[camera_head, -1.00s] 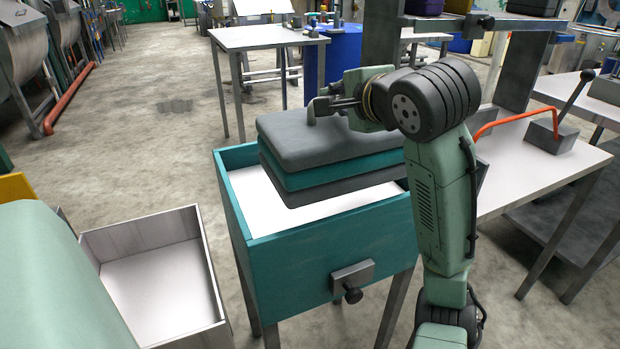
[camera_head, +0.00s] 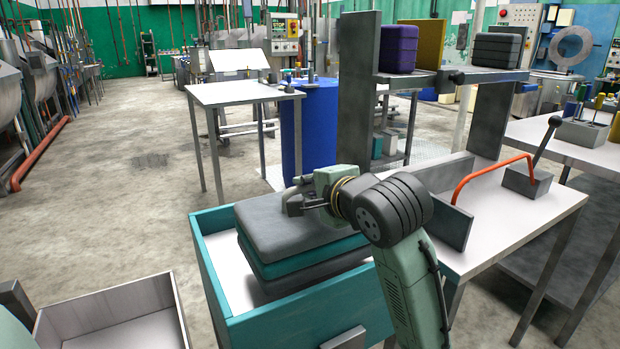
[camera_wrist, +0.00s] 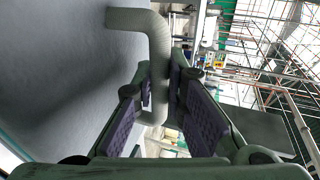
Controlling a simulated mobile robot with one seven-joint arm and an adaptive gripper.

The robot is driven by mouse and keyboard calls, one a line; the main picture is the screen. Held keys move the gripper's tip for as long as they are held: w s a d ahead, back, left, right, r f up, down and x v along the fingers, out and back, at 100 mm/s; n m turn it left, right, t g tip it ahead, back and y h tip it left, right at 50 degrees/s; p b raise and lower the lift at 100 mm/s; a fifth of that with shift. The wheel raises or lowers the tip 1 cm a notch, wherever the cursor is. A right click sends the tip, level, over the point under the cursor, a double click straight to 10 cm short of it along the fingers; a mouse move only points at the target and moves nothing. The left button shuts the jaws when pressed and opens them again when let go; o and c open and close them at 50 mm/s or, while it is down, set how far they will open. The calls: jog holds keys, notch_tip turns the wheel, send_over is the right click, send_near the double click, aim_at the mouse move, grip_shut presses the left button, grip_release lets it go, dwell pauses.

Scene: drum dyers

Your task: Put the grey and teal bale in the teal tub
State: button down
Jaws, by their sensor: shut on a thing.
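The grey and teal bale (camera_head: 285,231) is a stack of grey, teal and grey layers, within the outline of the teal tub (camera_head: 290,318). Its lower part is below the tub's rim line, and the front wall hides some of it. I cannot tell whether it touches the tub's floor. My gripper (camera_head: 296,203) is at the top of the bale, shut on its grey handle. In the wrist view the bent handle (camera_wrist: 158,60) runs between my purple-padded fingers (camera_wrist: 165,105), beside the bale's grey face (camera_wrist: 60,70).
A light open box (camera_head: 110,315) stands left of the tub. At right, a table (camera_head: 520,225) holds a lever block and an orange bar. Behind it, a rack (camera_head: 450,75) bears purple, yellow and grey bales. A blue drum (camera_head: 312,130) stands behind the tub.

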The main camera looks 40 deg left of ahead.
jog(key=shift+f, duration=1.75)
